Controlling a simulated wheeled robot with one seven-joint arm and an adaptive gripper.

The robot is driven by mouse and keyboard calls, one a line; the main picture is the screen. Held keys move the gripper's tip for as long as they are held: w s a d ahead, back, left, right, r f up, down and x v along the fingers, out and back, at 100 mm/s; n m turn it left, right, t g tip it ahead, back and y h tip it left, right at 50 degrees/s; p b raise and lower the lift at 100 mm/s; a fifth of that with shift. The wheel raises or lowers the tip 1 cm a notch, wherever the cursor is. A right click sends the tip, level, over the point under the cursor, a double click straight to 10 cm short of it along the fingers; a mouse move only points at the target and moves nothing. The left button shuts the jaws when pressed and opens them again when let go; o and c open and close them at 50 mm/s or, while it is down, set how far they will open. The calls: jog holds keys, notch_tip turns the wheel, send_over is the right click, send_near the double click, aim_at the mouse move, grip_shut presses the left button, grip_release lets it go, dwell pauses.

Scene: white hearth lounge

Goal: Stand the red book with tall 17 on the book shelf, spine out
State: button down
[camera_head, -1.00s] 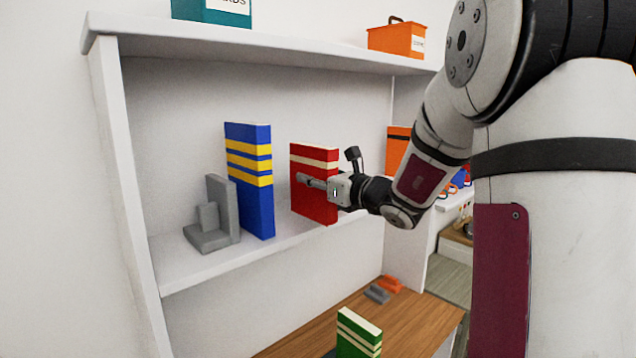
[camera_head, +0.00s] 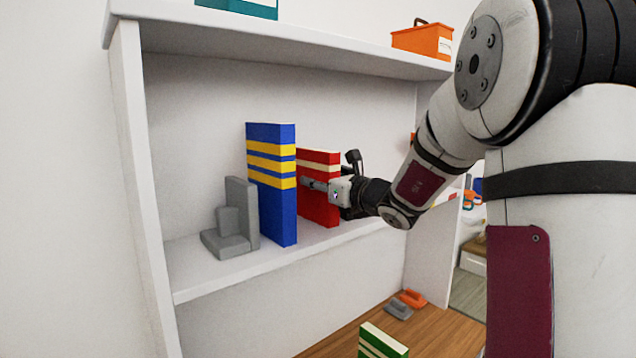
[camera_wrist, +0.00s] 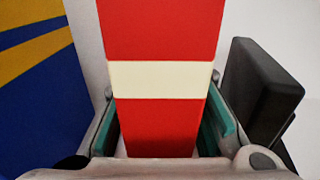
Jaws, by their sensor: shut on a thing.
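The red book (camera_head: 320,206) with cream bands is upright at the shelf, just right of the blue book. My gripper (camera_head: 318,186) is shut on it from the front right. In the wrist view the red book's banded spine (camera_wrist: 155,120) faces the camera, between the finger pads (camera_wrist: 165,132). The blue book (camera_head: 271,215) with yellow bands stands upright on the book shelf (camera_head: 235,270), beside a grey bookend (camera_head: 241,210). In the wrist view a narrow gap shows between the blue book (camera_wrist: 38,100) and the red one. I cannot tell whether the red book's base touches the shelf.
A green book (camera_head: 382,342) is on the wooden surface below, near grey and orange pieces (camera_head: 410,300). An orange box (camera_head: 423,41) and a teal box (camera_head: 245,8) stand on the top board. The shelf right of my gripper looks clear.

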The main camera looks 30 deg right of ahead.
jog(key=shift+f, duration=0.15)
jog(key=c, duration=1.3)
grip_release()
jog(key=shift+o, duration=0.6)
jog(key=shift+f, duration=0.1)
